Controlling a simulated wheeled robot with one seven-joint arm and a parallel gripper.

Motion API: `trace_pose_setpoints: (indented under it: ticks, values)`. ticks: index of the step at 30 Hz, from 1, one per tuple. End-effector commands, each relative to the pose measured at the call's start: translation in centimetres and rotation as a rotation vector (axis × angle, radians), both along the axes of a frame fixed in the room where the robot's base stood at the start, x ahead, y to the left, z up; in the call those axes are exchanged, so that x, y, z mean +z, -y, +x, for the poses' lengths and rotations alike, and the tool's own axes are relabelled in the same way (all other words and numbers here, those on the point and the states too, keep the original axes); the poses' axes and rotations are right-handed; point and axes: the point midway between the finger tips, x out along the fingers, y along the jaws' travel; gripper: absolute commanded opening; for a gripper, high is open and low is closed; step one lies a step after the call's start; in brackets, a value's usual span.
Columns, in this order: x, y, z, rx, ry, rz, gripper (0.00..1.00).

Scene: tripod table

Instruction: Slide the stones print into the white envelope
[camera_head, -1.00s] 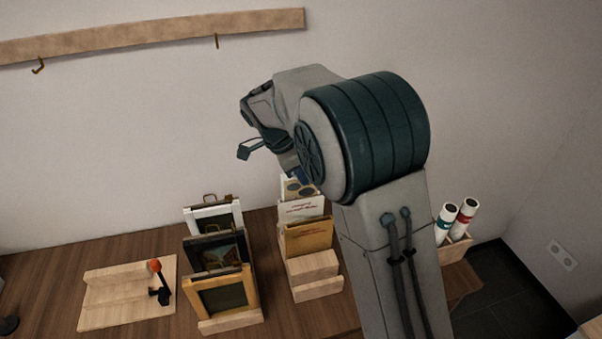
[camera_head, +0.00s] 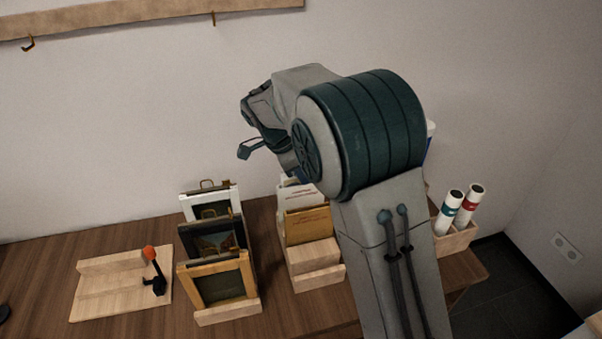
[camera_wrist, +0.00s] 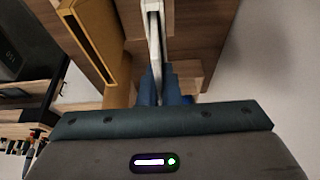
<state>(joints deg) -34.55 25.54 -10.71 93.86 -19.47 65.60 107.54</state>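The white envelope (camera_head: 310,195), with red writing, stands in a wooden rack behind a brown envelope (camera_head: 308,224). In the wrist view the white envelope (camera_wrist: 154,12) is seen nearly edge-on from above, with a dark slit along its top. My gripper (camera_wrist: 160,92) has blue fingers close together on a thin edge-on sheet, which appears to be the stones print (camera_wrist: 157,76). The sheet lines up with the slit; how deep it sits inside cannot be told. In the head view my arm hides the fingers and the print's face.
The wooden rack (camera_head: 318,277) holds the envelopes. Left of it, several framed pictures (camera_head: 215,247) stand in another holder. A wooden stand (camera_head: 112,285) with an orange-knobbed lever lies further left. Rolled tubes (camera_head: 460,208) stand in a box at right.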

Motion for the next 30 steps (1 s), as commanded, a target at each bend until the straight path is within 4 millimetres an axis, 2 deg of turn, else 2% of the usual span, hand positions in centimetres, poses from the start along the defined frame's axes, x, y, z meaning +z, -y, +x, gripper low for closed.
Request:
trace_pose_setpoints:
  ticks: [1, 11, 13, 15, 30]
  values:
    - [-0.52, 0.0, -0.09, 0.0, -0.005, -0.001, 0.0]
    - [-0.92, 0.03, -0.21, -0.001, -0.011, -0.003, 0.0]
    - [-1.0, 0.03, -0.23, -0.001, -0.012, -0.003, 0.17]
    - [-1.07, 0.04, -0.26, -0.001, -0.013, -0.004, 0.29]
    - [-1.19, -0.03, -0.24, -0.001, -0.013, -0.002, 0.29]
